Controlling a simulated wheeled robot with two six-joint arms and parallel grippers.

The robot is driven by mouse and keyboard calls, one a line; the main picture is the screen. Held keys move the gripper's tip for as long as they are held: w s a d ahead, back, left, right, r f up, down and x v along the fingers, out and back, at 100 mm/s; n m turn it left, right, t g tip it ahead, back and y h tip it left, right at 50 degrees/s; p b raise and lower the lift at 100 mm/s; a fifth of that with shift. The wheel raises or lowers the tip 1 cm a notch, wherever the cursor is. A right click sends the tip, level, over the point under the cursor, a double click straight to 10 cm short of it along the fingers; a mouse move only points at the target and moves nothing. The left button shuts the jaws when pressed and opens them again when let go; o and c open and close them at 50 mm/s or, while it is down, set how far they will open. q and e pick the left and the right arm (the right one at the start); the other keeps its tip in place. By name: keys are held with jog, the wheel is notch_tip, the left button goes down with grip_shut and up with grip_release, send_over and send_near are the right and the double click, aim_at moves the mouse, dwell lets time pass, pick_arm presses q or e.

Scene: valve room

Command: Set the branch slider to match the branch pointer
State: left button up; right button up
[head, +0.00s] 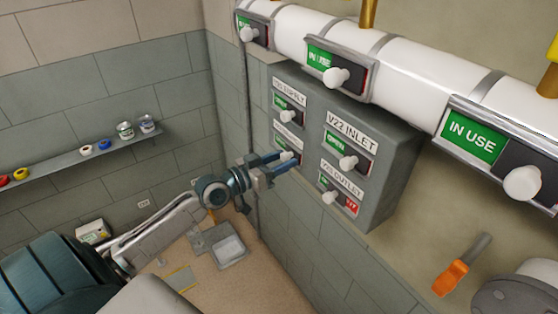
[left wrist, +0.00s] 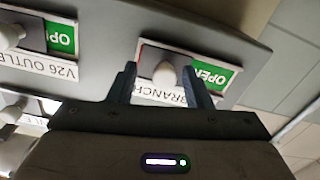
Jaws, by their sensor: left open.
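The branch slider is at the lower left of the grey panel box in the head view, with a white knob (head: 288,155) and its label mostly hidden by my gripper. In the left wrist view the picture is upside down; the knob (left wrist: 163,72) sits beside a green OPEN field (left wrist: 210,75), above a BRANCH label (left wrist: 168,93). My left gripper (head: 283,161) is open at this slider. Its two fingers (left wrist: 160,80) stand either side of the knob, with gaps visible; contact is unclear. I cannot make out the branch pointer. My right gripper is not in view.
The grey panel box (head: 388,165) carries other sliders, including V22 INLET (head: 348,162) and an outlet slider (head: 330,197) close by. Above runs a white pipe (head: 410,65) with IN USE sliders. An orange-handled tool (head: 450,278) is on the right.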

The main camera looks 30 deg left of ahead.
pick_arm(q)
jog(key=shift+s+a, duration=0.1)
jog(key=shift+s+a, duration=0.1)
jog(key=shift+s, duration=0.1)
jog(key=p+v, duration=0.4)
jog(key=v, duration=0.6)
dwell(0.4)
